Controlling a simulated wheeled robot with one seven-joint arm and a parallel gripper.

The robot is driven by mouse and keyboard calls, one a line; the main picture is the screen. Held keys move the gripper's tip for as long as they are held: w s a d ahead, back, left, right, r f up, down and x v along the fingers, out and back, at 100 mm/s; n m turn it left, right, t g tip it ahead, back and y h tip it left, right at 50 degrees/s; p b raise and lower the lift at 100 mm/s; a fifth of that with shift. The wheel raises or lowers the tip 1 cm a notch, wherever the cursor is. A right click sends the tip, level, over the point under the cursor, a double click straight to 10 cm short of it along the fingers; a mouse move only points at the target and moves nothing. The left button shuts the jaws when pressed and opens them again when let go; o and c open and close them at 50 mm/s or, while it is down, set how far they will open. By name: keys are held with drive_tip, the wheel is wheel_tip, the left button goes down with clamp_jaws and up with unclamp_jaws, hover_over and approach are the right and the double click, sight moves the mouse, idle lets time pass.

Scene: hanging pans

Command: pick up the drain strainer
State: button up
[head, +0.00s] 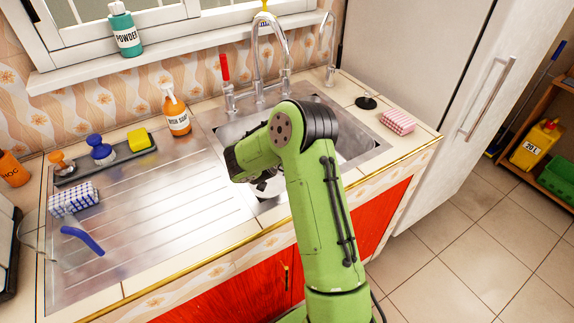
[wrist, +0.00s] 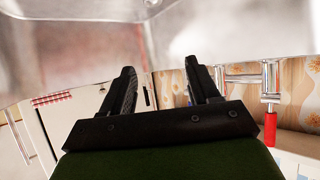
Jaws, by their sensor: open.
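A small black disc with an upright knob (head: 366,102) lies on the counter right of the sink. It may be the drain strainer, but I cannot tell for sure. The steel sink basin (head: 355,146) is partly hidden behind my arm. My gripper (head: 264,186) is low at the basin's left part, mostly hidden by my own wrist. In the wrist view its two black fingers (wrist: 160,68) are apart with nothing between them. That view looks upside down, with blurred sink metal (wrist: 60,40) across the top. A small metal detail (wrist: 150,4) at its top edge is unclear.
The faucet (head: 285,60) and red-handled tap (head: 225,70) stand behind the basin. A dish soap bottle (head: 176,110) stands left of them.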

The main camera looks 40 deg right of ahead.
wheel_tip(320, 180, down, 7)
drive_tip(key=shift+f+b, duration=0.1)
drive_tip(key=shift+b, duration=0.65)
drive_tip(key=x, duration=0.3)
drive_tip(key=b+x, duration=0.1)
drive_tip(key=x, duration=0.3)
drive_tip(key=shift+w+d+r, duration=0.1)
drive_tip(key=shift+d+r, duration=0.05)
drive_tip(key=shift+r, duration=0.15)
clamp_jaws()
